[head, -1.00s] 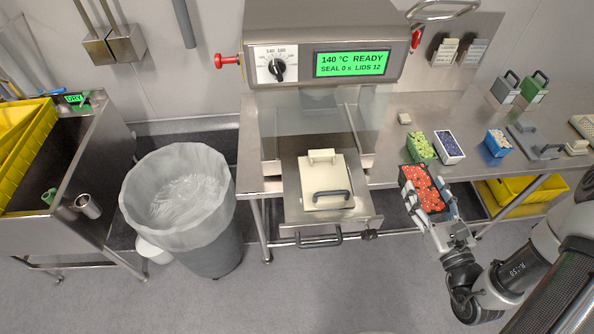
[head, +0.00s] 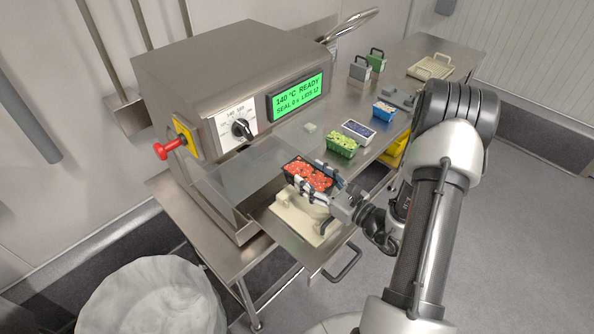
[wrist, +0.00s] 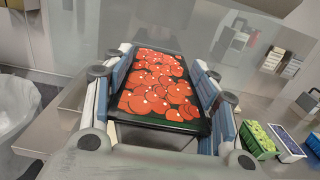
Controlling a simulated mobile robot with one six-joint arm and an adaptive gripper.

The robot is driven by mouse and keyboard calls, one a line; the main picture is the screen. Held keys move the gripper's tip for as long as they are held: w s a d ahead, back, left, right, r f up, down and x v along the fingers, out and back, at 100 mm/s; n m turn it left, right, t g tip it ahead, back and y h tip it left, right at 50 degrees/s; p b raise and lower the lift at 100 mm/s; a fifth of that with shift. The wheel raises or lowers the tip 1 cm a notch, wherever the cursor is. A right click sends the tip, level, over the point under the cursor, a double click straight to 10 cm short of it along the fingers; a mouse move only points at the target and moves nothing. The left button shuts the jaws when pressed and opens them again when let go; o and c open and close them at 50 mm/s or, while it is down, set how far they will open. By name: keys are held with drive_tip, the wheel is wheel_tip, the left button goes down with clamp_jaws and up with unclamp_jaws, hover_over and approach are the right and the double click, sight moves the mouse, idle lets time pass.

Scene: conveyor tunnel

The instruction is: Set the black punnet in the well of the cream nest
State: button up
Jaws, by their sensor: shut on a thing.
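The black punnet (head: 308,174), filled with red fruit, is in my gripper (head: 322,181). In the wrist view the punnet (wrist: 158,90) sits level between the two blue-padded fingers, which press on its long sides. The cream nest (head: 300,218) lies on the pulled-out metal drawer of the sealing machine. The punnet is above the nest's far part and hides some of it. I cannot tell the exact gap between them, and the well is mostly hidden.
The sealing machine (head: 225,85) stands behind, with a clear guard (head: 250,165) close to the punnet's left. A green punnet (head: 342,147) and a blue-fruit punnet (head: 358,131) stand to the right on the steel table. A lined bin (head: 150,300) is at lower left.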

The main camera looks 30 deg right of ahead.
drive_tip(key=shift+s+d+f+b, duration=0.2)
drive_tip(key=shift+s+f+b, duration=0.05)
drive_tip(key=shift+f+b, duration=0.25)
drive_tip(key=shift+a+f+b, duration=0.1)
drive_tip(key=shift+f+b, duration=1.5)
drive_tip(key=shift+f, duration=0.65)
drive_tip(key=shift+f+b, duration=0.3)
